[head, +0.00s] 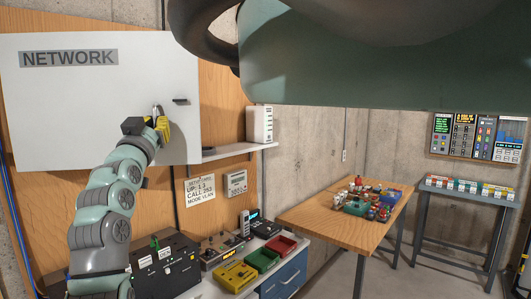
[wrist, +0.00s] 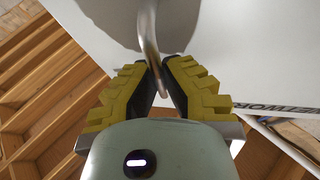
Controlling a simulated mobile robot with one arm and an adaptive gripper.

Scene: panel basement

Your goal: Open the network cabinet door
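The network cabinet door (head: 60,110) is a large white panel at the left of the head view, with a grey NETWORK label (head: 69,58). Its metal bar handle (head: 156,110) is near the right side of the door. The handle (wrist: 148,30) runs down between my fingers in the wrist view. My gripper (head: 160,125) has yellow fingers with dark pads. Its fingertips (wrist: 160,68) close in on both sides of the handle and look shut on it.
A small dark piece (head: 180,101) sticks out by the door's right edge. A narrow white shelf (head: 235,150) with a white box (head: 259,124) is to the right. Below are a black box (head: 165,265), coloured bins (head: 262,259) and a wooden table (head: 335,222).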

